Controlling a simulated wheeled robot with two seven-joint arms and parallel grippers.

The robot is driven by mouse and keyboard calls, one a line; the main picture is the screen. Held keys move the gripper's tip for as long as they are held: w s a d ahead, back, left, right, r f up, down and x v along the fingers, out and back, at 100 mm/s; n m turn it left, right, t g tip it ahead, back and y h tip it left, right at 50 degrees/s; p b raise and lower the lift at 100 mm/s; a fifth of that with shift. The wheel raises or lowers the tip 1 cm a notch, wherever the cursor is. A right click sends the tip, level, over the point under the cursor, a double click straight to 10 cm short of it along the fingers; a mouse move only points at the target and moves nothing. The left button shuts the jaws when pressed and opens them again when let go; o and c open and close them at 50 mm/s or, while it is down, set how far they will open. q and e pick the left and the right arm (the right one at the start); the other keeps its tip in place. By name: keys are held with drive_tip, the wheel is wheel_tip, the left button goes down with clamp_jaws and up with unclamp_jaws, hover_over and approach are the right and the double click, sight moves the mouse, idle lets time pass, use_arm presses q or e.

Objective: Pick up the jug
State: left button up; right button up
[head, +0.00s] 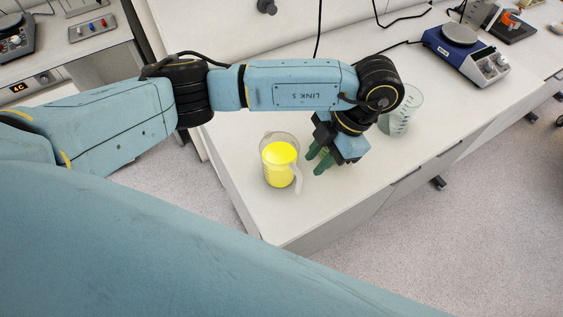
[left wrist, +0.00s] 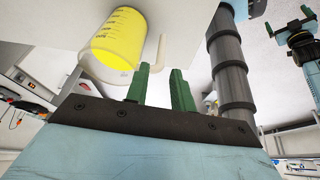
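The jug (head: 280,168) is a clear measuring jug with yellow liquid, standing upright near the front left corner of the white bench. Its handle points right, toward my left gripper (head: 314,164). That gripper's green fingers are apart, just right of the handle. In the left wrist view the jug (left wrist: 118,42) is at the upper left, and its handle is close beyond the open fingertips of the left gripper (left wrist: 160,70). Nothing is visible between the fingers; contact with the handle cannot be told. My right gripper (left wrist: 288,22) shows at the upper right of that view, its fingers apart and empty.
A clear beaker (head: 403,112) stands behind the left wrist, partly hidden. The bench's front edge is close to the jug. The surface right of the gripper is clear.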

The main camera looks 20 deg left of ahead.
sight(301, 182)
use_arm(q)
drive_tip(key=p+x, duration=0.1)
drive_tip(key=x, duration=0.3)
drive_tip(key=p+x, duration=0.1)
drive_tip(key=x, duration=0.3)
drive_tip(key=shift+s+d+f, duration=0.1)
drive_tip(key=shift+f, duration=0.2)
drive_tip(key=shift+s+f, duration=0.1)
drive_tip(key=shift+f, duration=0.35)
clamp_jaws()
drive_tip(key=shift+r, duration=0.1)
